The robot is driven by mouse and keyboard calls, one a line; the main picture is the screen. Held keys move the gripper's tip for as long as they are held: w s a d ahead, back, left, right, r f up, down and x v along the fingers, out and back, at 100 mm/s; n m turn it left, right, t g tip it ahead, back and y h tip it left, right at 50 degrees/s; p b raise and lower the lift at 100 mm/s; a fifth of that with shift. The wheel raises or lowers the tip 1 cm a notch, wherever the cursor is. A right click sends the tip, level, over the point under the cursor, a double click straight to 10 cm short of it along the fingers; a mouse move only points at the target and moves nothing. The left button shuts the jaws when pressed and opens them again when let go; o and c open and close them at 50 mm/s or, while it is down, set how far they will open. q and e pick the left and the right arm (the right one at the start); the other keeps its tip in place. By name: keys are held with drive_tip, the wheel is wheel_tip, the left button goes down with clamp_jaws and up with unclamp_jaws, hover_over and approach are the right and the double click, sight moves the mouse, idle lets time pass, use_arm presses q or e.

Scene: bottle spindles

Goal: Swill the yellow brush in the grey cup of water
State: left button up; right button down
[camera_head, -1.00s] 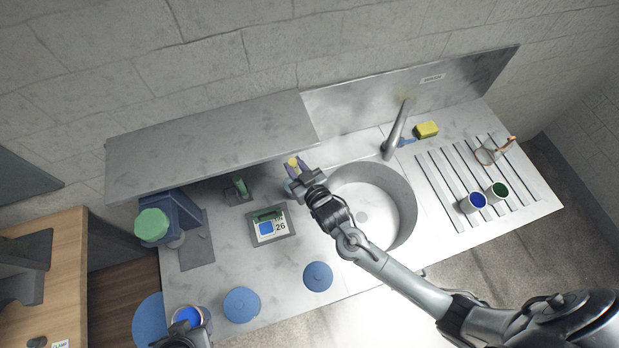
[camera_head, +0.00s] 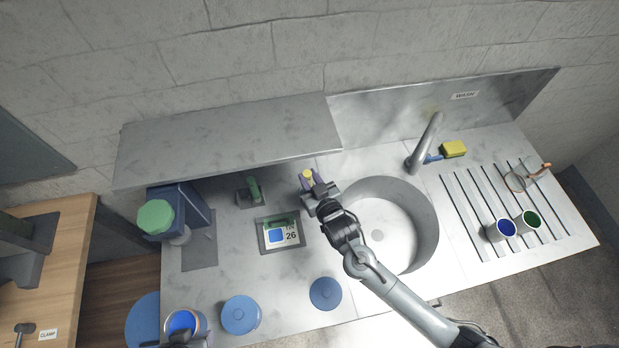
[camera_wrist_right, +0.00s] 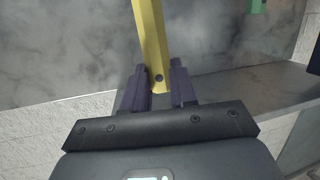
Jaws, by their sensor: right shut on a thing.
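My right gripper (camera_head: 312,183) is shut on the yellow brush (camera_head: 307,174), above the counter just left of the sink, near the shelf's front edge. In the right wrist view the yellow brush (camera_wrist_right: 150,40) stands up between the dark purple fingers of my right gripper (camera_wrist_right: 158,75). The brush's far end is out of that view. I cannot make out for sure a grey cup of water. A pot with blue inside (camera_head: 174,318) stands at the lower left. A dark part at the bottom edge, perhaps my left gripper (camera_head: 188,338), overlaps it; its fingers do not show clearly.
The round sink (camera_head: 400,235) lies right of my right gripper, with a tap (camera_head: 424,145) behind it. Blue-filled (camera_head: 500,231) and green-filled (camera_head: 528,220) cups stand on the drainer.

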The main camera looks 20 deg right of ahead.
wheel_tip(320, 180, down, 6)
drive_tip(key=b, duration=0.3)
drive_tip(key=shift+w+d+f+b, duration=0.2)
drive_tip(key=shift+w+b, duration=0.05)
drive_tip(key=shift+b, duration=0.1)
drive_tip(key=shift+d, duration=0.1)
